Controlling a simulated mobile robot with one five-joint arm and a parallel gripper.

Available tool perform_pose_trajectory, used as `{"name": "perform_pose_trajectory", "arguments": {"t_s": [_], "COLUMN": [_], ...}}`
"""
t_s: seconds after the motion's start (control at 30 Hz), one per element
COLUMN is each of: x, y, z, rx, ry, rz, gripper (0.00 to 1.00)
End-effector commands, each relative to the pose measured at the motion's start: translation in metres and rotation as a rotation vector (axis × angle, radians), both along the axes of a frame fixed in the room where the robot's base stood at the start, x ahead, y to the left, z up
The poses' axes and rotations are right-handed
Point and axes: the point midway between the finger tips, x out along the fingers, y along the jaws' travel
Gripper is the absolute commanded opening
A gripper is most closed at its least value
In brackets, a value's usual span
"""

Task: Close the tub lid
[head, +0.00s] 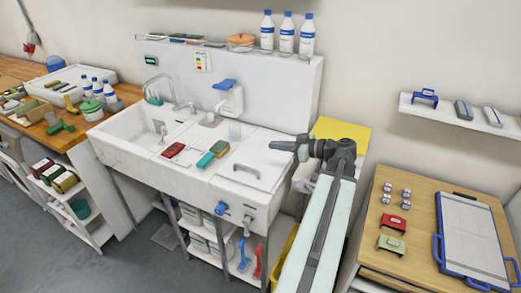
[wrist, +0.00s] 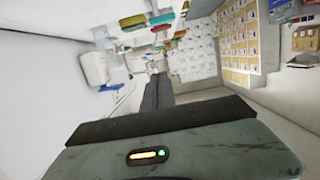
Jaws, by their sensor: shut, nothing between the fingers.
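A yellow panel (head: 346,133) stands raised against the wall, right of the white sink unit, partly hidden behind my arm. A yellow strip (head: 284,258) shows low beside the sink unit, mostly hidden by my arm; it may be the tub's body, and the panel its lid, but I cannot tell for sure. My gripper (head: 274,146) is shut and empty, pointing left above the right end of the sink unit, apart from the yellow panel. In the wrist view its closed fingers (wrist: 157,92) show with nothing between them.
The sink unit (head: 130,133) has a flat white right section with a curved handle (head: 247,172). Red, teal and green items lie at its middle. A wooden table (head: 375,245) with a clipboard-like board (head: 470,235) stands right. Grey floor (head: 120,265) is open at front left.

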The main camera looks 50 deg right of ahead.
Motion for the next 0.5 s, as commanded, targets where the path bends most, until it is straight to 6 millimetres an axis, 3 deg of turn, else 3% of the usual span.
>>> {"name": "perform_pose_trajectory", "arguments": {"t_s": [0.47,0.5], "x": [0.090,0.093], "y": [0.023,0.024], "z": [-0.025,-0.034], "rx": [0.001,0.001], "ry": [0.002,0.002], "rz": [0.004,0.002], "gripper": [0.00,0.00]}}
